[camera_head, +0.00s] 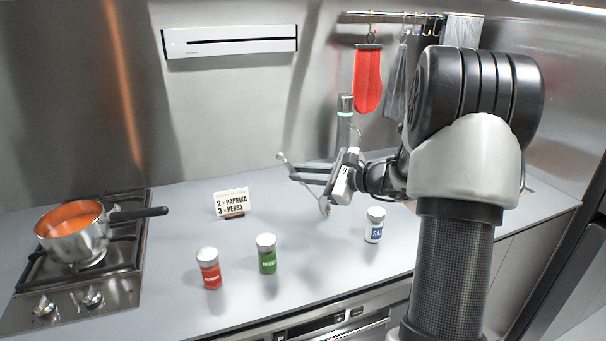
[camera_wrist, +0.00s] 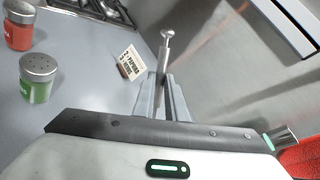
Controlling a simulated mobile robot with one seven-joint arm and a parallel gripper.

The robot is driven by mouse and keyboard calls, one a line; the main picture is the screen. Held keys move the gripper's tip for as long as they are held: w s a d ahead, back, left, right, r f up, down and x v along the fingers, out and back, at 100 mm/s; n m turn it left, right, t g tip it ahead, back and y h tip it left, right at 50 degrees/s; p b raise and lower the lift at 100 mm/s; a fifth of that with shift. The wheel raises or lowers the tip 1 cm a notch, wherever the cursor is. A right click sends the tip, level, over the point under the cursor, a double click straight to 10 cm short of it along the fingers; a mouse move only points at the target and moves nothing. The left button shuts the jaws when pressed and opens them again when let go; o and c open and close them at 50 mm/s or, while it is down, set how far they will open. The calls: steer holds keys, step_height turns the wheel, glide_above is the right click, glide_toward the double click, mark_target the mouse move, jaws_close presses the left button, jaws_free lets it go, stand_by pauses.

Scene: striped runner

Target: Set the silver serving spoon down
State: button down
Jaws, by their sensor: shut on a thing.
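The silver serving spoon is held in my gripper (camera_head: 297,174), above the grey counter near the back wall. In the head view its round-ended tip (camera_head: 282,157) sticks out past the fingertips, and a curved silver part (camera_head: 325,207) hangs below the fingers. In the wrist view the spoon's shaft (camera_wrist: 163,55) rises with a rounded knob from between the two fingers of my gripper (camera_wrist: 162,82). The fingers are shut on it. The rest of the spoon is hidden behind the gripper in the wrist view.
A card (camera_head: 231,203) reading "2 - PAPRIKA, 3 - HERBS" stands left of my gripper. Red (camera_head: 209,269), green (camera_head: 267,254) and blue-labelled (camera_head: 375,225) jars stand nearer the front. A pot of orange-red food (camera_head: 77,238) sits on the stove. Counter between card and blue-labelled jar is clear.

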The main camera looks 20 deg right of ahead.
steer(key=shift+f, duration=0.2)
steer(key=c, duration=1.8)
jaws_free()
steer(key=shift+r, duration=0.4)
steer(key=v, duration=1.2)
steer(key=shift+f+p, duration=0.25)
steer(key=shift+p, duration=0.05)
